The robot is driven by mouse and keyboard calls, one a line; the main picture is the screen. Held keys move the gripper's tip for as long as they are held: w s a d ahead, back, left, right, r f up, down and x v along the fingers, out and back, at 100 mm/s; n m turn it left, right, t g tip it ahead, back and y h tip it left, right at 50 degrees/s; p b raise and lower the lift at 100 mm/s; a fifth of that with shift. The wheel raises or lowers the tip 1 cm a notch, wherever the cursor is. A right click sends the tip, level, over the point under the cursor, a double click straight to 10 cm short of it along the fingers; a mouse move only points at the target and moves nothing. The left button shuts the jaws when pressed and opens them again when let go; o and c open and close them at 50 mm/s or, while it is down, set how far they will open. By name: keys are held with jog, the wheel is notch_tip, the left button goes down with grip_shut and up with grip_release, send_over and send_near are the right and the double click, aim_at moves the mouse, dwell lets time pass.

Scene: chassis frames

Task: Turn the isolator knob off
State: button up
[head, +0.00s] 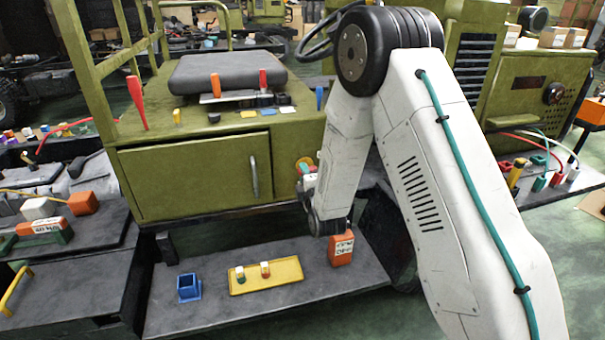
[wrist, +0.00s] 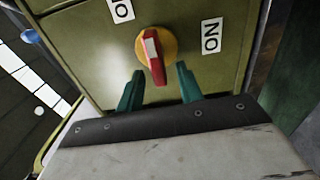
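The isolator knob (wrist: 151,45) is a yellow disc with a red handle on the olive cabinet face in the wrist view. The handle runs nearly up and down in the picture, with a white mark on its upper part. My gripper's teal fingers (wrist: 160,72) are apart, one each side of the handle's lower end. I cannot tell if they touch it. In the head view my gripper (head: 308,172) is at the cabinet, and the knob is mostly hidden.
The cabinet door (head: 195,178) with its handle is left of my gripper. Below, a grey shelf (head: 215,322) holds a blue holder (head: 188,288), a yellow tray (head: 290,273) with two small pieces, and an orange block (head: 341,249) under my wrist.

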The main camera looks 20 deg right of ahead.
jog(key=s, duration=0.5)
jog(key=shift+s, duration=0.4)
